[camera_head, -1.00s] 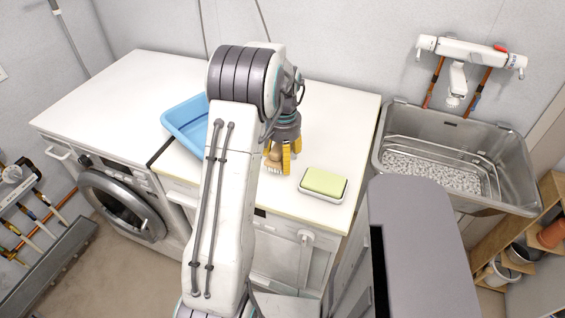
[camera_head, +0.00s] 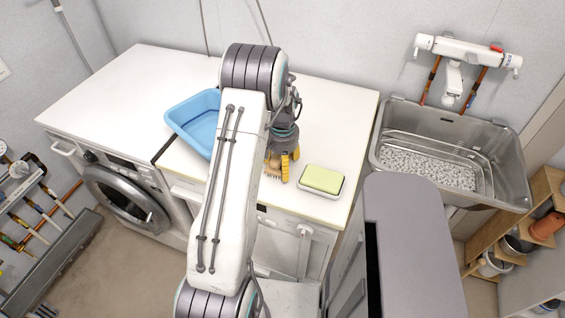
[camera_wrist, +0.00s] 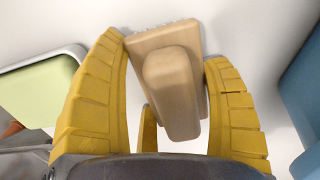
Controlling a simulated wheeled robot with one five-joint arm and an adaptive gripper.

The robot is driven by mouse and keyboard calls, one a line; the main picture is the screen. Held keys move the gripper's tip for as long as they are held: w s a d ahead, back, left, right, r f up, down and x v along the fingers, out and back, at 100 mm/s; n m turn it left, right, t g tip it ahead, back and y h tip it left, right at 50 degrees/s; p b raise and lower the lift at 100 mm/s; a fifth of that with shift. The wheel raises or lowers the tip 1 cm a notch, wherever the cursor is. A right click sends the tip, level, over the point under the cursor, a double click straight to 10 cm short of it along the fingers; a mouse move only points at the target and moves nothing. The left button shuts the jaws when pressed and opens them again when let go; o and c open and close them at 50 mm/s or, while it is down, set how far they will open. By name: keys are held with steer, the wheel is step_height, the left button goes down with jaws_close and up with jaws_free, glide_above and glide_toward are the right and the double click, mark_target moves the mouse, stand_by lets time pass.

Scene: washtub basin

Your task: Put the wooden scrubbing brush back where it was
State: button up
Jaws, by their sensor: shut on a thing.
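The wooden scrubbing brush (camera_wrist: 170,80) is a tan block with a raised handle, and it fills the middle of the wrist view. My gripper (camera_wrist: 165,100) has its yellow ridged fingers shut on it from both sides. In the head view my gripper (camera_head: 283,165) points down over the white worktop, between the blue basin and the green soap. Only a little of the brush (camera_head: 272,165) shows there, with its pale bristles at or just above the worktop. I cannot tell whether the bristles touch it. My arm hides part of the area.
A blue basin (camera_head: 193,118) stands left of my gripper. A green soap (camera_head: 322,179) lies in a white dish close on the right. The worktop (camera_head: 330,115) is clear behind the soap. A metal sink (camera_head: 390,135) with a wire basket is farther right.

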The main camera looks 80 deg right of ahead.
steer(key=o, duration=0.6)
steer(key=shift+f, duration=0.15)
steer(key=shift+c, duration=0.2)
steer(key=o, duration=0.5)
